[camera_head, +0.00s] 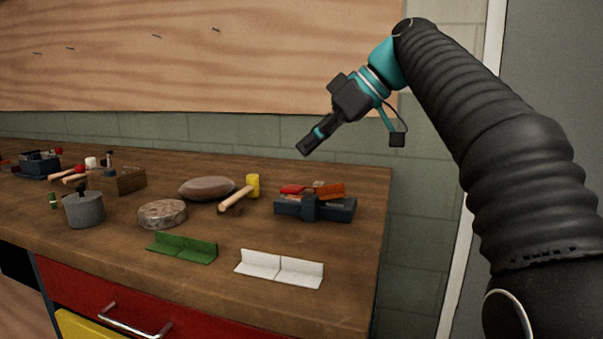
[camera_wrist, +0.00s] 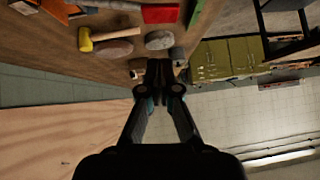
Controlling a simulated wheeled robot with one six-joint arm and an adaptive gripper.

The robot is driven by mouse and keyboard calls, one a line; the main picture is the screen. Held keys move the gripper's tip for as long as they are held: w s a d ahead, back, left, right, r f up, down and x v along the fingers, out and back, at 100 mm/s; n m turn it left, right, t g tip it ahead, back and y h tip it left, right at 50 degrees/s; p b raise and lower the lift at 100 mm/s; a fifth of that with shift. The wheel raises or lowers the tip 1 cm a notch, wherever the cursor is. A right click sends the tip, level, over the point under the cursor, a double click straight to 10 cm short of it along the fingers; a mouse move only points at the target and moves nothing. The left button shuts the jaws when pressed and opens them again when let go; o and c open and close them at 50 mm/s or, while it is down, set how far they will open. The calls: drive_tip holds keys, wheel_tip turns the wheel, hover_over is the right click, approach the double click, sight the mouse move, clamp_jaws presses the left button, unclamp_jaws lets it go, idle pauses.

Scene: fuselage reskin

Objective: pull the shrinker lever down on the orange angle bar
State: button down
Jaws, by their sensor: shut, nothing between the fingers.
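My gripper (camera_head: 306,148) is shut and empty, high above the back right of the bench in the head view. In the wrist view its fingers (camera_wrist: 160,75) meet at the centre. An orange angle bar (camera_head: 329,190) lies on the dark blue-grey machine (camera_head: 315,209) below my gripper, next to a red part (camera_head: 292,189). The gripper is well apart from both. An orange piece also shows at the top left of the wrist view (camera_wrist: 53,9). A similar dark machine (camera_head: 37,165) stands at the far left. I cannot make out the lever on the right machine.
A yellow-headed mallet (camera_head: 252,185), a brown bag (camera_head: 206,188) and a round block (camera_head: 162,214) lie left of the machine. Green (camera_head: 182,248) and white (camera_head: 278,269) angle pieces lie in front. A grey pot (camera_head: 84,210) stands at left. A wood panel (camera_head: 190,55) backs the bench.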

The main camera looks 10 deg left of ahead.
sight(300, 189)
drive_tip(key=f, duration=0.1)
drive_tip(key=a+f+b, duration=0.1)
drive_tip(key=f, duration=0.2)
drive_tip(key=shift+s+a, duration=0.2)
drive_tip(key=shift+a, duration=0.05)
drive_tip(key=shift+f+b, duration=0.4)
drive_tip(key=shift+f, duration=0.35)
drive_tip(key=f+b, duration=0.1)
drive_tip(key=b, duration=0.1)
drive_tip(key=s+f+t+b, duration=0.1)
drive_tip(key=b, duration=0.2)
drive_tip(key=shift+s+f+n, duration=0.2)
drive_tip(key=shift+f+n, duration=0.15)
drive_tip(key=shift+n, duration=0.05)
drive_tip(key=f+t+b, duration=0.1)
drive_tip(key=b, duration=0.1)
drive_tip(key=s+f+t+b, duration=0.1)
drive_tip(key=shift+a+n+b, duration=0.1)
drive_tip(key=shift+n+b, duration=0.3)
drive_tip(key=shift+s+f+b, duration=0.1)
drive_tip(key=shift+f+b, duration=0.75)
drive_tip(key=shift+f, duration=0.45)
drive_tip(key=shift+r, duration=0.1)
